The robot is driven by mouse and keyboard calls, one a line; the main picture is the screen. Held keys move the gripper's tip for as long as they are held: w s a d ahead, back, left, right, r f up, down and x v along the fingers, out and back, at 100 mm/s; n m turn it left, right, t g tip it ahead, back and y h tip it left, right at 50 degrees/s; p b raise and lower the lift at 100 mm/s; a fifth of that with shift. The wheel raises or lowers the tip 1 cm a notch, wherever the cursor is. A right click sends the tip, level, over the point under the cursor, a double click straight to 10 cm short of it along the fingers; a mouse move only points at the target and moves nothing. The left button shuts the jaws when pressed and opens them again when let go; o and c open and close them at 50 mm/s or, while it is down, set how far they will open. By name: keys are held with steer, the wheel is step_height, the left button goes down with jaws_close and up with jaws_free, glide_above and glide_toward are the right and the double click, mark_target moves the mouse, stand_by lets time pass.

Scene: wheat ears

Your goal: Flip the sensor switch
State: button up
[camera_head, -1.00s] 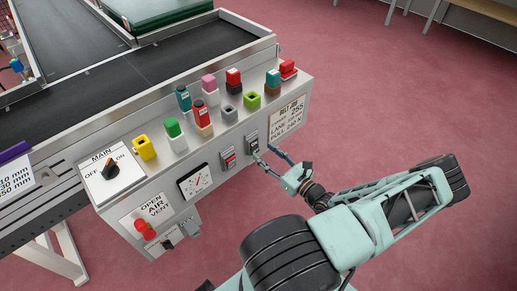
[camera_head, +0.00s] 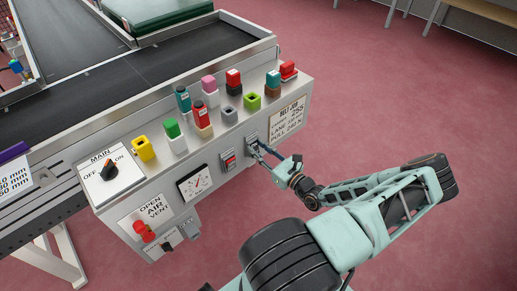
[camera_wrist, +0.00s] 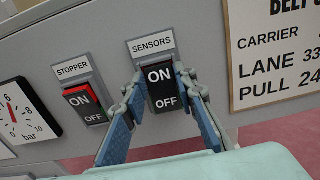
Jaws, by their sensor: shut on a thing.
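The sensor switch (camera_wrist: 161,88) is a black rocker marked ON above OFF, under a SENSORS label (camera_wrist: 151,43) in the wrist view. In the head view the switch (camera_head: 251,138) sits on the sloping front of the grey control box. In the head view my gripper (camera_head: 259,147) reaches the panel from the lower right. Which way the rocker is tipped I cannot tell for sure.
The red STOPPER switch (camera_wrist: 85,103) is just left of my gripper, with a pressure gauge (camera_wrist: 15,112) beyond it. A BELT sign (camera_wrist: 275,50) is on the right. Several coloured blocks stand on top of the box. Open red floor lies to the right.

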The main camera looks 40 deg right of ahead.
steer(key=shift+f+t+b, duration=0.6)
steer(key=shift+b, duration=0.7)
steer(key=shift+c, duration=0.3)
steer(key=t+b, duration=0.2)
steer(key=b, duration=0.1)
steer(key=shift+s+f+y, duration=0.15)
steer(key=shift+f+y, duration=0.05)
steer(key=shift+y, duration=0.1)
steer(key=t+b, duration=0.1)
steer(key=b, duration=0.1)
steer(key=shift+s+t+b, duration=0.1)
steer(key=shift+t+b, duration=0.2)
steer(key=shift+r, duration=0.15)
steer(key=o, duration=1.1)
steer(key=shift+s, duration=0.1)
steer(key=v, duration=1.2)
steer(key=shift+a, duration=0.1)
